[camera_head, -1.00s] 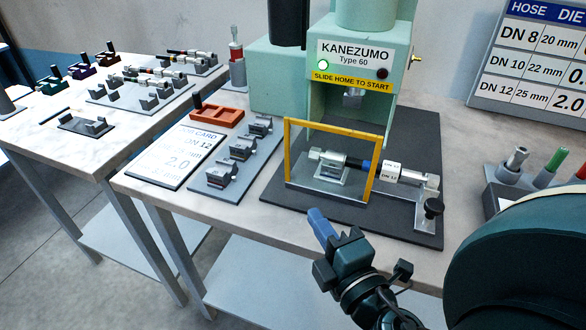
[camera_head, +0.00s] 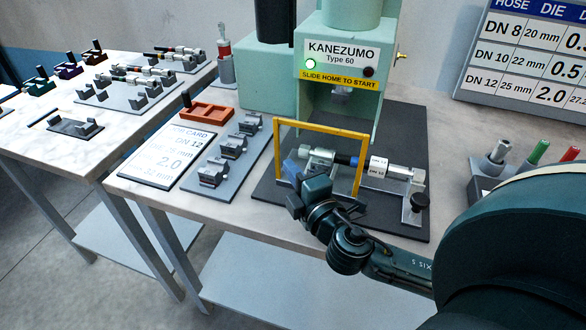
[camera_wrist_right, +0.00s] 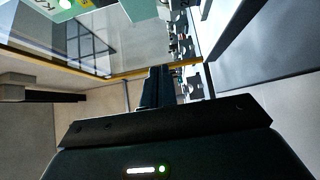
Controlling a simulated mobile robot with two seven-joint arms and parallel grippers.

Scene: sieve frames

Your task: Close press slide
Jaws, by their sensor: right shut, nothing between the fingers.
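The green press (camera_head: 345,85) marked KANEZUMO Type 60 stands at the back of the bench, with a lit green lamp and a "SLIDE HOME TO START" label. In front of its opening, the slide carries a yellow upright frame (camera_head: 320,126) with a clear pane. A hose with metal fittings and a DN 12 tag (camera_head: 377,167) lies on the slide, with a black knob (camera_head: 420,201) at right. My right gripper (camera_head: 291,170) is shut and empty at the frame's lower left, hiding that corner. In the wrist view its fingers (camera_wrist_right: 157,85) are close to the yellow bar; contact is unclear. My left gripper is out of view.
A grey die rack (camera_head: 232,147), a job card (camera_head: 170,158) and an orange tray (camera_head: 207,113) lie left of the press. A holder with coloured tools (camera_head: 490,178) stands right. My arm covers the lower right. A second table (camera_head: 60,160) is at left.

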